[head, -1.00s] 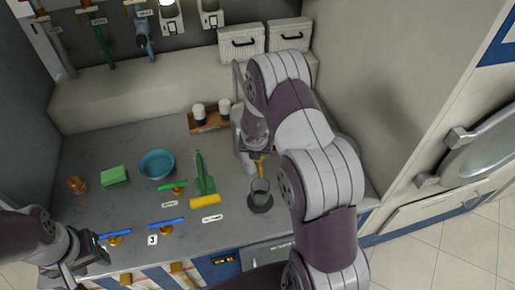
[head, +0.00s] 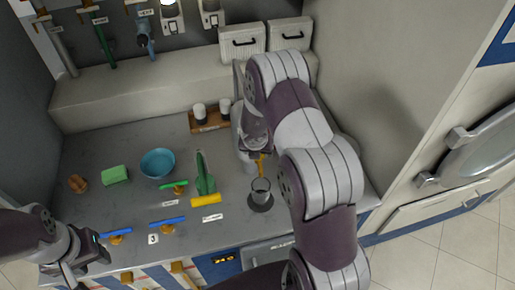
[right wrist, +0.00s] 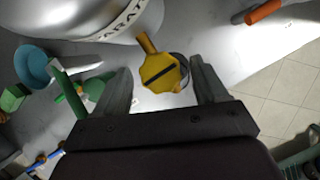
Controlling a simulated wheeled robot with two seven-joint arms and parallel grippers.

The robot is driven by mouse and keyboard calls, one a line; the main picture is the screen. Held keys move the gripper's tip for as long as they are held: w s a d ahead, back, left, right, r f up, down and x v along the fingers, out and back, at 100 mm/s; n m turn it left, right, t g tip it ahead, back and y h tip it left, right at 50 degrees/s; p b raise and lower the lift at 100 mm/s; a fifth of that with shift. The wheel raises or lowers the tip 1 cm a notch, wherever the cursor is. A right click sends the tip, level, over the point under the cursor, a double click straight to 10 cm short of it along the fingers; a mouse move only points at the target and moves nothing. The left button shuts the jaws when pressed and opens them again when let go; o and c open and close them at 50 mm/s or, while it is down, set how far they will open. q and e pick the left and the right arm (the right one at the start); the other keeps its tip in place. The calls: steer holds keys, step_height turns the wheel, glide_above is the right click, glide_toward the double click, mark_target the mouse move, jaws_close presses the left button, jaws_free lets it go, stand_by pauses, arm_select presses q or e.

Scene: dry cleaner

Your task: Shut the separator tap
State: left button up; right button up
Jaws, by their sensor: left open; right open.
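The separator (right wrist: 85,12) is a shiny metal vessel with dark lettering, at the top left of the right wrist view. Its yellow tap (right wrist: 160,73) has a faceted front with a dark slanting bar across it. My right gripper (right wrist: 160,90) is open, with one finger on each side of the tap; I cannot tell if either touches it. In the head view my right arm hides much of the separator, and a bit of the yellow tap (head: 261,164) shows below the wrist. My left gripper (head: 76,268) is open and empty at the lower left, by the counter's front edge.

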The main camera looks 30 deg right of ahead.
steer(key=p+v, duration=0.3)
steer(key=v, duration=0.9)
steer(key=shift+r, duration=0.3)
steer(key=shift+s, duration=0.1)
